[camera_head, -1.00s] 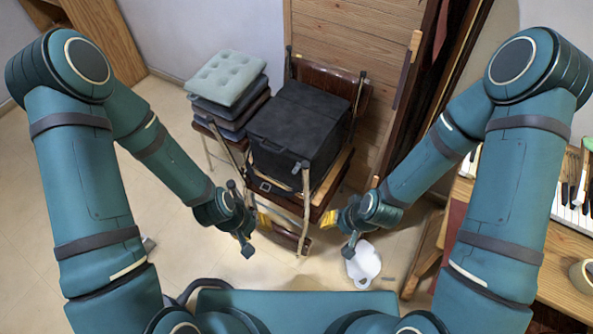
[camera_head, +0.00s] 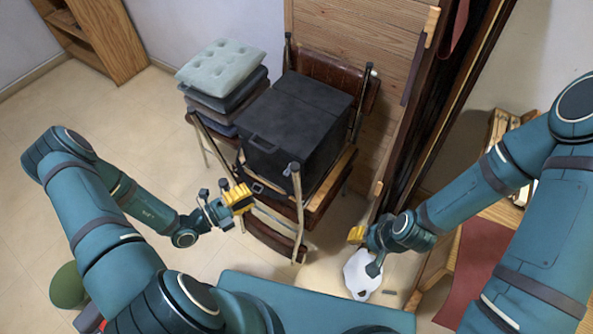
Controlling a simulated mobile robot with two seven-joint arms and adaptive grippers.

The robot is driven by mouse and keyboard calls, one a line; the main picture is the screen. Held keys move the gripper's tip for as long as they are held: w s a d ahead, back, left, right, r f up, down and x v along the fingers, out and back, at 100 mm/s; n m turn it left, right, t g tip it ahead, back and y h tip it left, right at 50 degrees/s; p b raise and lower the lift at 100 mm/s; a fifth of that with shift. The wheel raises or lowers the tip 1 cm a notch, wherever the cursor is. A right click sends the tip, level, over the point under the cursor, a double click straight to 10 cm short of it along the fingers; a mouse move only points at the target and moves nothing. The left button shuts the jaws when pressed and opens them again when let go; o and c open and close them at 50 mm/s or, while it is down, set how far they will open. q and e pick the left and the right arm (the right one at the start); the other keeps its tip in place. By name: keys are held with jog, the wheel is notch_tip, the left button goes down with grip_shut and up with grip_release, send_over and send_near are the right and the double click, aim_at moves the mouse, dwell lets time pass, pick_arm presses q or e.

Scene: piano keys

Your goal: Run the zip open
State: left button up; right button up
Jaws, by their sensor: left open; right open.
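A black box-shaped bag (camera_head: 297,125) sits on a chair in the middle of the head view. It has a flat lid and a handle on its front side. I cannot make out the zip or its pull at this size. My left gripper (camera_head: 240,198) is open, its yellow fingers close to the bag's lower front left corner; whether it touches cannot be told. My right gripper (camera_head: 356,234) is open and empty, to the right of the chair and apart from the bag.
A chair (camera_head: 296,190) with metal legs bears the bag. Stacked cushions (camera_head: 222,70) stand at its left. A wooden panel (camera_head: 335,30) is behind. A white object (camera_head: 361,274) lies below my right gripper. The floor (camera_head: 120,120) at left is clear.

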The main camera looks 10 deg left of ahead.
aim_at(287, 171)
pick_arm(q)
jog(key=b+x, duration=0.1)
jog(key=x, duration=1.2)
jog(key=shift+w+d, duration=0.15)
jog(key=shift+w, duration=0.2)
grip_shut()
